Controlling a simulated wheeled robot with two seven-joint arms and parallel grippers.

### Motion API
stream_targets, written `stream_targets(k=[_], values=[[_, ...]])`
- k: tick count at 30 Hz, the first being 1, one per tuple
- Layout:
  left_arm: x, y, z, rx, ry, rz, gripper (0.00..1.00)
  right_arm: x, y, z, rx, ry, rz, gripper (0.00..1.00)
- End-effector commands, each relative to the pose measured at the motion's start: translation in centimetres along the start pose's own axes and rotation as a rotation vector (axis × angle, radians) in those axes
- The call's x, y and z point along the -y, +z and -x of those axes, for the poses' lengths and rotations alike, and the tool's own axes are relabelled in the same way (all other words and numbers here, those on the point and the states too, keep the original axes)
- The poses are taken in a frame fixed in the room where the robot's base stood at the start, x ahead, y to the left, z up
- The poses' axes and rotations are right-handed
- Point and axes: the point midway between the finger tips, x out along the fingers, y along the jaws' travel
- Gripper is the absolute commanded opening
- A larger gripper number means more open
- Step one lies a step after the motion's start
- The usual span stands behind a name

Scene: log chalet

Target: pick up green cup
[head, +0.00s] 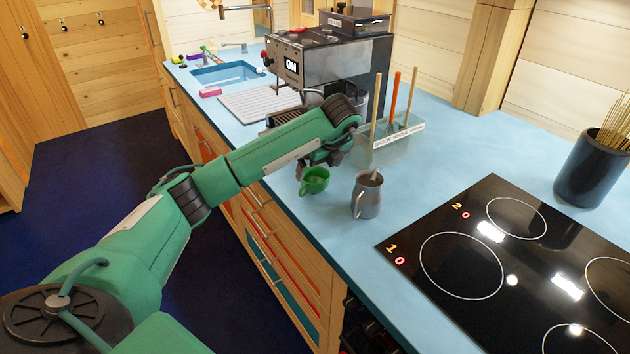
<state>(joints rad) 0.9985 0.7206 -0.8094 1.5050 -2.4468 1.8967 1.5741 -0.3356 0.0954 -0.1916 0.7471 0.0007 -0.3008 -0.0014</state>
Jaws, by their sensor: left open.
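A green cup (316,181) stands upright on the blue countertop near its front edge, left of a metal pitcher. My left arm reaches in from the left, and my left gripper (318,168) is just above and behind the cup, pointing down. Its jaws are open, and its fingers are small and partly hidden by the wrist. I cannot tell whether they touch the cup's rim. My right gripper is not in view.
A metal pitcher (367,196) stands close to the right of the cup. A clear holder (391,143) with wooden sticks and a coffee machine (331,62) stand behind. A black cooktop (515,262) lies at the right, and a sink (226,75) is at the far left.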

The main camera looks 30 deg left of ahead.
Motion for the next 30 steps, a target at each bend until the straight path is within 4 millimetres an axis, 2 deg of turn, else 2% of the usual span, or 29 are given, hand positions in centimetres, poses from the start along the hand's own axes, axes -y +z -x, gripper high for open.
stream_targets(k=[5,10,13,18,25,26,30], values=[[0.0,0.0,-1.6,-0.001,0.000,-0.001,1.00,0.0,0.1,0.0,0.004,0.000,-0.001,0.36],[0.0,0.2,-3.1,-0.001,0.002,-0.001,1.00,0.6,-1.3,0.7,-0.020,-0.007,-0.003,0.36],[0.0,0.3,-4.7,-0.003,0.003,-0.001,1.00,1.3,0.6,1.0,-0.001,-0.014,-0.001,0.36],[0.1,0.2,-6.7,-0.001,0.000,-0.002,1.00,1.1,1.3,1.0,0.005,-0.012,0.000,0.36],[0.1,0.2,-6.9,-0.001,-0.002,-0.002,1.00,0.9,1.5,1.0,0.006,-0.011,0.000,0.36],[0.1,0.2,-6.9,-0.001,-0.001,-0.002,0.98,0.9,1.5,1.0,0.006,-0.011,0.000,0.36],[0.1,0.2,-6.9,-0.001,-0.002,-0.002,0.71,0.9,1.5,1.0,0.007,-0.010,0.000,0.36]])
